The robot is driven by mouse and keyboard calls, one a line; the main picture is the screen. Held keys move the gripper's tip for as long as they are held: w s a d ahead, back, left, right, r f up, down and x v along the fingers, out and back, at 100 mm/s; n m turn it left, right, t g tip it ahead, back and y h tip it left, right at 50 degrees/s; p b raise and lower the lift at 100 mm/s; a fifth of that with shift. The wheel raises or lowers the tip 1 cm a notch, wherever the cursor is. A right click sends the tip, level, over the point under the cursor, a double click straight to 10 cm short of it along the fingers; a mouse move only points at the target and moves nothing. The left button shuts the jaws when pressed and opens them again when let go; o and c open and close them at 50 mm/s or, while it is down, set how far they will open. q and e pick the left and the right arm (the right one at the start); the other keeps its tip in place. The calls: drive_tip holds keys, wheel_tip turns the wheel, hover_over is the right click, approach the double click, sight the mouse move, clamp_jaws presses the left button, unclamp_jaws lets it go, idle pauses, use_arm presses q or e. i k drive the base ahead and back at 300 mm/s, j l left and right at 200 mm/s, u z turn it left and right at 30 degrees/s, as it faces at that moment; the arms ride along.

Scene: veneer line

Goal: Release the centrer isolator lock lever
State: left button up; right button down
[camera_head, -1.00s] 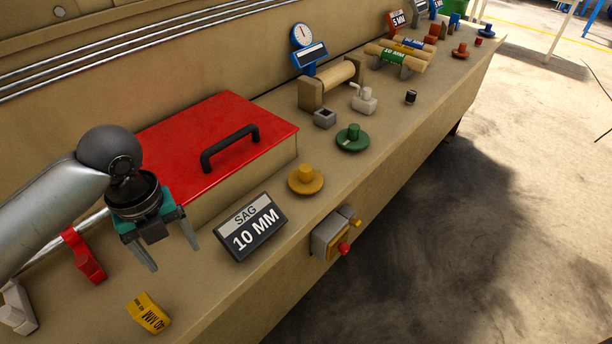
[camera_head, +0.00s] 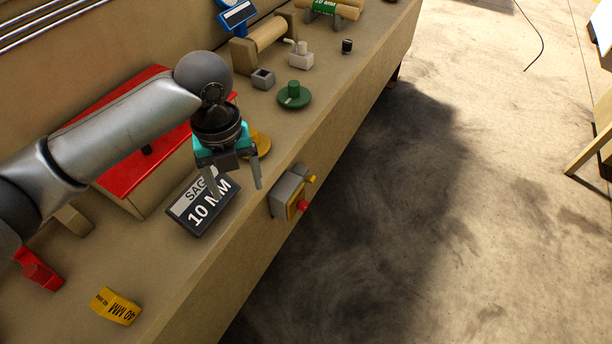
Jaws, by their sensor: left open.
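A small grey box (camera_head: 287,192) with a yellow front plate, which looks like the isolator, is fixed to the front face of the bench. A red knob (camera_head: 303,205) and a yellow knob or lever end (camera_head: 311,179) stick out from it. Which of these is the lock lever I cannot tell. My left gripper (camera_head: 237,188) is open and empty, fingers pointing down, above the SAG 10 MM sign and to the left of the grey box, apart from it. It partly hides the sign. My right gripper is not in view.
The SAG 10 MM sign (camera_head: 196,213), a yellow disc (camera_head: 263,143), a green knob disc (camera_head: 294,95) and a red-lidded box (camera_head: 108,172) stand on the bench. A yellow 40 MM block (camera_head: 115,306) lies near the front edge. The floor (camera_head: 420,240) right of the bench is open.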

sight(311, 178)
drive_tip(key=i+l+u, duration=0.25)
drive_tip(key=l, duration=0.2)
drive_tip(key=l+u, duration=0.25)
drive_tip(key=l, duration=0.2)
drive_tip(key=i+l+u, duration=0.25)
drive_tip(key=l, duration=0.3)
drive_tip(key=k+j, duration=0.05)
drive_tip(key=k, duration=0.05)
